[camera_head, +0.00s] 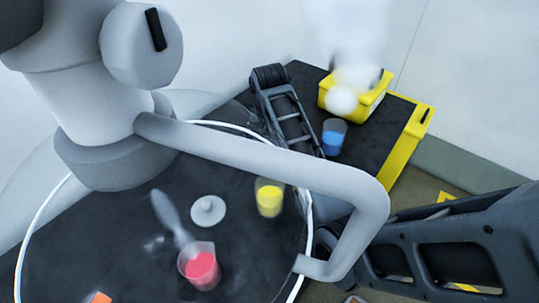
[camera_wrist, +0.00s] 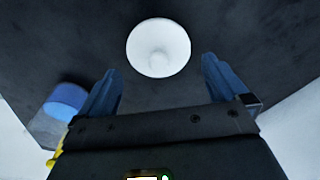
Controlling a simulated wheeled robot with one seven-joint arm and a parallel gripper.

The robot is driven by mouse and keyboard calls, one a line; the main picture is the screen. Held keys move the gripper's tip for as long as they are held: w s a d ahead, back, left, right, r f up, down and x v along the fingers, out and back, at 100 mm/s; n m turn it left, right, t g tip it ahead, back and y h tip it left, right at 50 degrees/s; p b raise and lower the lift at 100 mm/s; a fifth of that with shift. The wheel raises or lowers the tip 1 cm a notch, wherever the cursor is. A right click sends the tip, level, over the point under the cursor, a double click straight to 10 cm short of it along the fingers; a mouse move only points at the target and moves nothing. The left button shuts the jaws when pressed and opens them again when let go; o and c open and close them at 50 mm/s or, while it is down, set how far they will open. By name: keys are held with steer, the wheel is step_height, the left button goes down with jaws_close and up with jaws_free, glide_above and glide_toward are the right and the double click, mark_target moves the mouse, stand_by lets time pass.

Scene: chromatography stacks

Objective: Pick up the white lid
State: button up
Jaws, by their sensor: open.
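The white lid (camera_head: 208,210) is a round disc with a small knob and lies flat on the dark round tabletop in the head view. In the wrist view a white round lid with a knob (camera_wrist: 158,47) shows ahead of my gripper (camera_wrist: 160,80), centred beyond the gap between its fingers. The blue fingers are spread apart with nothing between them. The lid looks apart from the fingers; the exact distance is hard to tell. I cannot make out the fingers in the head view.
A beaker with red contents (camera_head: 200,268) and one with yellow contents (camera_head: 269,198) stand near the lid. A blue beaker (camera_head: 333,137) and a yellow box (camera_head: 355,95) stand on the dark table behind. A grey curved handle (camera_head: 270,165) crosses the view. White vapour blurs the box.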

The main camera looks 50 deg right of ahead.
steer(key=shift+w+d+f, duration=0.1)
steer(key=shift+d+f, duration=0.05)
steer(key=shift+f, duration=0.85)
steer(key=shift+d+f, duration=0.1)
steer(key=shift+f, duration=0.85)
steer(key=shift+c, duration=0.4)
steer(key=c, duration=0.6)
